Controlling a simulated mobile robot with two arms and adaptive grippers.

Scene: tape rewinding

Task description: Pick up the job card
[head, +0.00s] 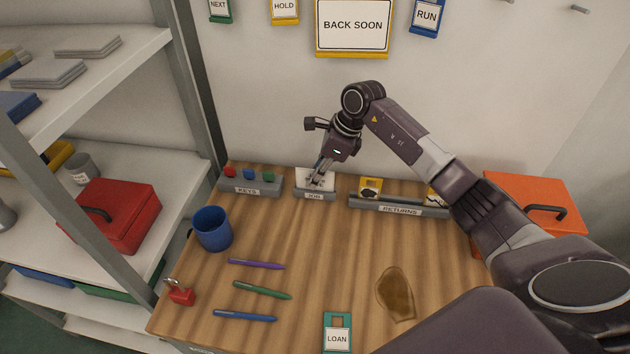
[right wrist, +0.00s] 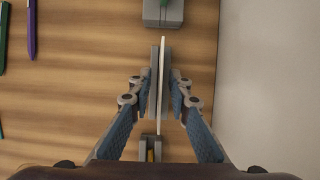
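The job card (head: 303,178) is a pale card standing upright in a small grey holder labelled JOB (head: 314,196), at the back of the table against the wall. My right gripper (head: 319,180) reaches down to it from above and covers part of its face. In the right wrist view the card (right wrist: 161,65) is a thin white edge-on strip between the two fingers of my right gripper (right wrist: 160,92). The fingers are apart, one on each side of it, with the grey holder (right wrist: 153,75) showing below between them. My left gripper is not in view.
A KEYS rack (head: 248,189) stands left of the holder and a RETURNS rack (head: 400,209) right of it. A blue mug (head: 212,229), several pens, a red padlock (head: 181,292), a brown spill (head: 396,294) and a LOAN tag (head: 337,336) lie nearer. An orange box (head: 535,192) is at right.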

